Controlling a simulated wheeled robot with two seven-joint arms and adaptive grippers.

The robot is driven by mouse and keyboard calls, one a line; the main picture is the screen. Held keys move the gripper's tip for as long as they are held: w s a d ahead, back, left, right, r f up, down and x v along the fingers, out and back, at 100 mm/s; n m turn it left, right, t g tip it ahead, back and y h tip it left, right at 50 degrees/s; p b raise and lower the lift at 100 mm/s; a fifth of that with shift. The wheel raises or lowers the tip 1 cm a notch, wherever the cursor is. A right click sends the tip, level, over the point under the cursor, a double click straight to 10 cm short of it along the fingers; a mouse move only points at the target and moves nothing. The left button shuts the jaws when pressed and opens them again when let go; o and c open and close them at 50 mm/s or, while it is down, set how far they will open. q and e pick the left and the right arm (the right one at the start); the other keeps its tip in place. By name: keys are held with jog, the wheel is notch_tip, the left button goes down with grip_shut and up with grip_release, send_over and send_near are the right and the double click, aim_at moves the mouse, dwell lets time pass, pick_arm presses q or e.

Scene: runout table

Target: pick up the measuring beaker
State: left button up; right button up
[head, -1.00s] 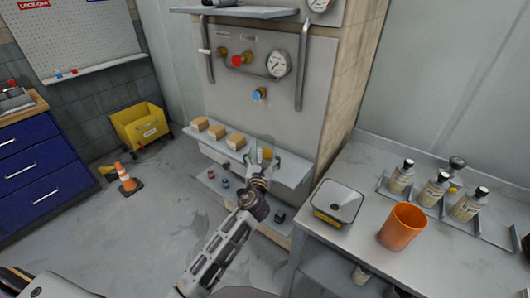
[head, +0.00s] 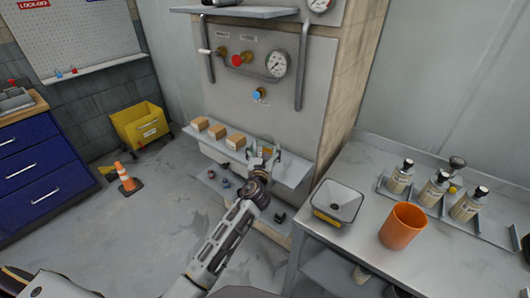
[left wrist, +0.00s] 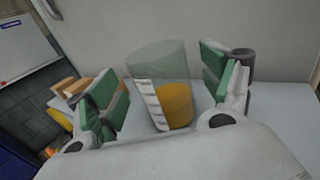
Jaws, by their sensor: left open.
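The measuring beaker (left wrist: 160,88) is clear, with a white scale and orange-yellow contents. In the left wrist view it stands upright on the grey shelf, between the two green-padded fingers of my left gripper (left wrist: 165,98). Gaps show on both sides of it, and the fingers are open. In the head view my left gripper (head: 264,157) is at the right part of the shelf and largely hides the beaker. My right gripper is not in view.
Several small cardboard boxes (head: 217,131) stand on the shelf (head: 292,172) to the left of the gripper. The wall panel with valves and a gauge (head: 277,64) rises behind. At right, a table holds a scale (head: 337,201), an orange cup (head: 402,227) and bottles.

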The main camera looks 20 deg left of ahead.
aim_at(266, 139)
pick_arm(q)
jog(key=w, duration=0.2)
jog(key=shift+w+a+f, duration=0.1)
jog(key=shift+w+a, duration=0.15)
jog(key=shift+w, duration=0.05)
jog(key=shift+w+a, duration=0.1)
jog(key=shift+w, duration=0.6)
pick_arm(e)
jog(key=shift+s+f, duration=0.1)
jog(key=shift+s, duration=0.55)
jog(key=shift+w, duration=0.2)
